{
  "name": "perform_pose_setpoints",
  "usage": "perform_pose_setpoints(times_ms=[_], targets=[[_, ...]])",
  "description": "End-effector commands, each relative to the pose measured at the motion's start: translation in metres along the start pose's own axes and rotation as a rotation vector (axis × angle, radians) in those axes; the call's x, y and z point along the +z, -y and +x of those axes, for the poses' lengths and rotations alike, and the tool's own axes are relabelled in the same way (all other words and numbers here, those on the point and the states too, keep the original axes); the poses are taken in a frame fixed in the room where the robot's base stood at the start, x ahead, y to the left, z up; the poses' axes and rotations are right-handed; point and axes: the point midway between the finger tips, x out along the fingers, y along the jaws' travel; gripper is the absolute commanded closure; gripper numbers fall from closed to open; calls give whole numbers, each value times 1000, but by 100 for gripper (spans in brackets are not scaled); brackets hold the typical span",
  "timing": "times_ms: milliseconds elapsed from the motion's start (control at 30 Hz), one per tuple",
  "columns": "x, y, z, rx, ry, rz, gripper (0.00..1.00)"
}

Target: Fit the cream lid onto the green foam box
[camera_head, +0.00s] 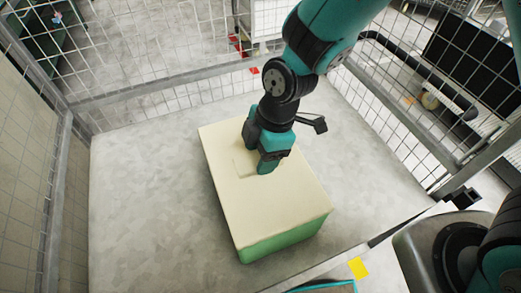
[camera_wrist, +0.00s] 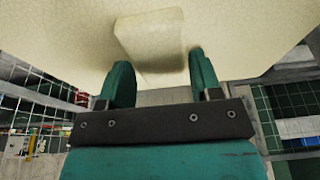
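The green foam box (camera_head: 290,239) stands on the pale table top, and only a green band along its lower front shows. The cream lid (camera_head: 285,203) lies over the box and covers its top; I see no clear gap between them. A raised cream block (camera_head: 243,166) stands on the lid, partly hidden by my gripper (camera_head: 266,168). In the wrist view the block (camera_wrist: 150,40) shows just beyond my gripper (camera_wrist: 160,65), whose two green fingers are spread apart. The right finger is close to the block; contact cannot be told.
The pale table (camera_head: 140,220) is clear around the box. Wire mesh fencing (camera_head: 150,55) encloses the back and sides. A yellow square (camera_head: 358,268) lies near the front edge.

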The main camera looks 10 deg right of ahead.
Motion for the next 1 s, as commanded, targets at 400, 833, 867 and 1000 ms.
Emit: perform_pose_setpoints(times_ms=[400, 833, 867, 1000], targets=[[0, 0, -2, 1, -1, 0, 18], [0, -1, -88, 8, -2, 1, 18], [0, -1, -96, 9, -2, 1, 18], [0, -1, -129, 8, -2, 0, 18]])
